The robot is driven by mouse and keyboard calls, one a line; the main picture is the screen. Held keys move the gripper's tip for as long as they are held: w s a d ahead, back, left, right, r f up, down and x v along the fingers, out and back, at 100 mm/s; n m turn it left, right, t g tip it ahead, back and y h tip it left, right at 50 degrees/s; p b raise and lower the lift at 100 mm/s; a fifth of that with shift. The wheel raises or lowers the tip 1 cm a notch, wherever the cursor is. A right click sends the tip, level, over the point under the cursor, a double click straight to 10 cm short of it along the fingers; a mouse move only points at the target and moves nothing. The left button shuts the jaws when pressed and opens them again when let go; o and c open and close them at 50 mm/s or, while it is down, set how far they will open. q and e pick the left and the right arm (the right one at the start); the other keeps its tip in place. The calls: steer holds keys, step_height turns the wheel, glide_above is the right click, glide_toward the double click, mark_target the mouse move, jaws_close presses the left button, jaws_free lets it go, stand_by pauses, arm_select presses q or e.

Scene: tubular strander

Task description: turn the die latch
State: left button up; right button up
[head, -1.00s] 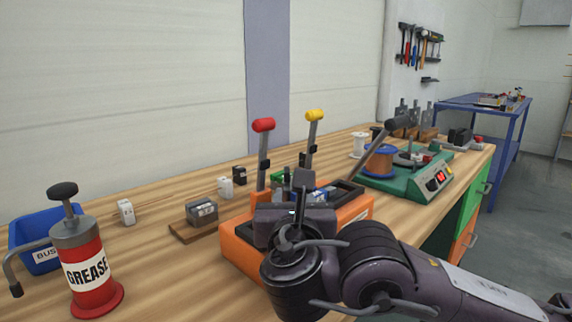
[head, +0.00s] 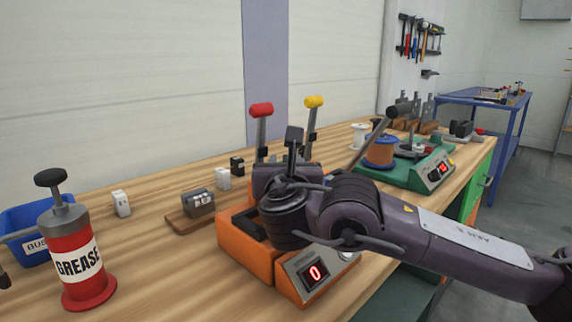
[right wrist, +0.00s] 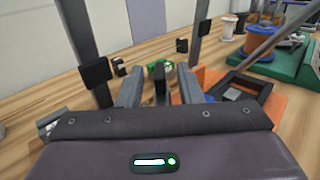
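The orange machine (head: 236,253) stands on the bench, with a red-knobbed lever (head: 261,111) and a yellow-knobbed lever (head: 313,102) rising behind my right gripper. In the head view my right gripper (head: 291,160) is over the machine and hides much of its top. In the right wrist view its two grey fingers (right wrist: 159,88) stand apart. A dark upright piece (right wrist: 160,84) shows between them, with narrow gaps at both sides. I cannot tell for sure whether it is the die latch, which I cannot otherwise make out. My left gripper is out of view.
A red grease pump (head: 78,262) and a blue bin (head: 24,222) stand at the left. A die block (head: 199,203) lies on a wooden board. A green device (head: 400,175) with a spool is at the right.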

jaws_close()
steer(key=shift+a+r+m+h+p, duration=0.1)
steer(key=shift+a+m+h+p, duration=0.15)
steer(key=shift+m+h+p, duration=0.55)
steer(key=m+h, duration=0.1)
steer(key=h, duration=0.1)
steer(key=shift+a+h, duration=0.1)
steer(key=shift+h, duration=0.2)
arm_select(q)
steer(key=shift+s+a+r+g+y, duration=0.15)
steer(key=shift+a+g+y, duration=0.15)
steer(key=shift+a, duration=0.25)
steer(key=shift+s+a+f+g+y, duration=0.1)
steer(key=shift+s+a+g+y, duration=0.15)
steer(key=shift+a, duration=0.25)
arm_select(e)
steer(key=shift+m+g+h, duration=0.3)
steer(key=shift+h, duration=0.1)
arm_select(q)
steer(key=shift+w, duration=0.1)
arm_select(e)
steer(key=shift+c, duration=1)
jaws_free()
steer(key=shift+o, duration=1)
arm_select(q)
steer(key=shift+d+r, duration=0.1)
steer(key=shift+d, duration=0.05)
